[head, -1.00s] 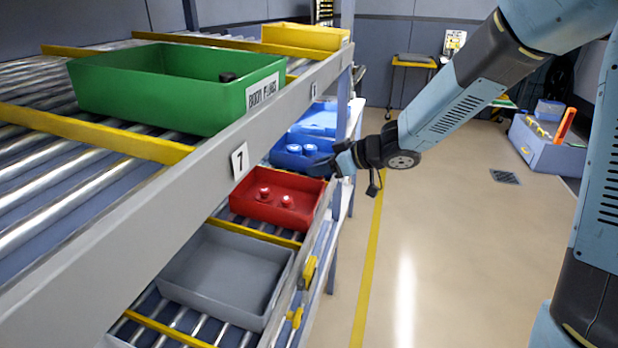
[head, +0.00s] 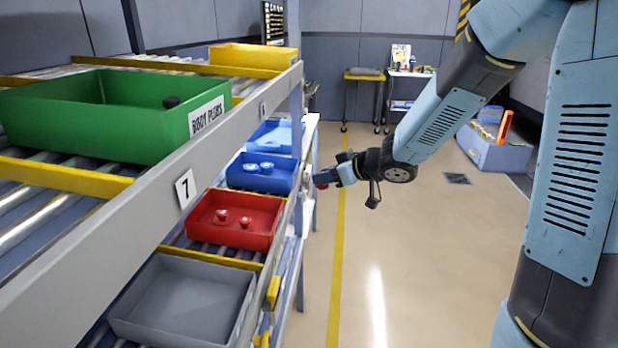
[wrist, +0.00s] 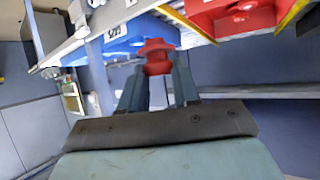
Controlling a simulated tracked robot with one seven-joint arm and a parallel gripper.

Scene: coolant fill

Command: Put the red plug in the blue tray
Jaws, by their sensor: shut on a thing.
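My gripper (head: 324,180) is shut on a red plug (wrist: 155,58), which shows between the fingertips in the wrist view. In the head view the gripper is just right of the rack's front edge, outside the trays. The blue tray (head: 246,184) is on the lower rack level, left of the gripper, with two blue plugs (head: 258,168) in it. Its underside or side also shows behind the plug in the wrist view (wrist: 116,46). The red tray (head: 272,236), nearer to me, holds two red plugs (head: 233,218).
A green tray (head: 90,130) with a dark plug stands on the upper level. A grey tray (head: 180,300) is empty in front of the red one. Another blue tray (head: 272,138) lies farther back.

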